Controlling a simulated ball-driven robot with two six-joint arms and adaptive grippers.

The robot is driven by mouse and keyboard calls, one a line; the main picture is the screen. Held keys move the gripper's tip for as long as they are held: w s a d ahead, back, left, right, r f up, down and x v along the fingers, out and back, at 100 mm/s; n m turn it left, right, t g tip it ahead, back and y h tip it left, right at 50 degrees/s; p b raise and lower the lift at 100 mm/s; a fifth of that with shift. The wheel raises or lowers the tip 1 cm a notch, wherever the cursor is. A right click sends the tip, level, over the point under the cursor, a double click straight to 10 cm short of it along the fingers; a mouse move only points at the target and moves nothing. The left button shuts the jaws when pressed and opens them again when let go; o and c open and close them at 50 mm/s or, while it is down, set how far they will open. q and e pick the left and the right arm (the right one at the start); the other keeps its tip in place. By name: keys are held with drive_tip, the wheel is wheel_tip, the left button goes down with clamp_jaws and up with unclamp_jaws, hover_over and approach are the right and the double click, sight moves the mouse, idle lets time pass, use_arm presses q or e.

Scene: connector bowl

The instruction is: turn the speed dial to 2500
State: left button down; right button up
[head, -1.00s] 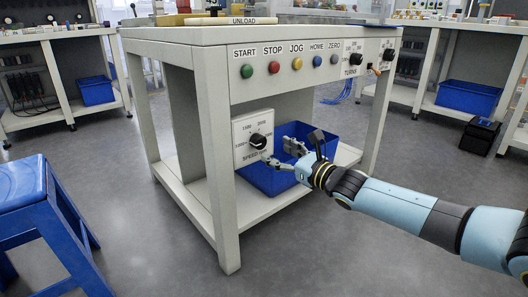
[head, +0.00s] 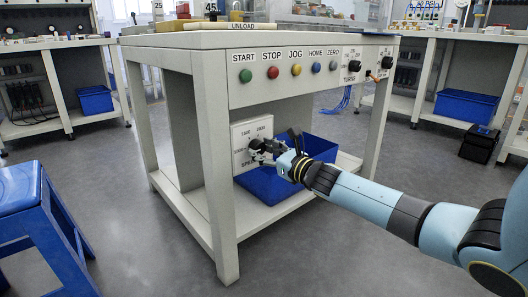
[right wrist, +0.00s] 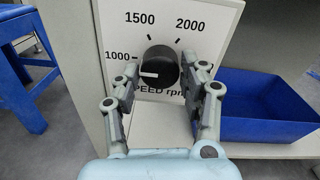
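In the head view my right gripper (head: 260,152) covers most of the knob. My left gripper is not in view.
A blue bin (head: 268,187) stands on the bench's lower shelf, right of the panel and beneath my right gripper. Coloured buttons (head: 297,69) and two black knobs (head: 387,63) line the bench front above. A blue stool (head: 40,220) stands at the left. Open floor lies in front.

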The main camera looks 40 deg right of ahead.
drive_tip(key=c, duration=0.7)
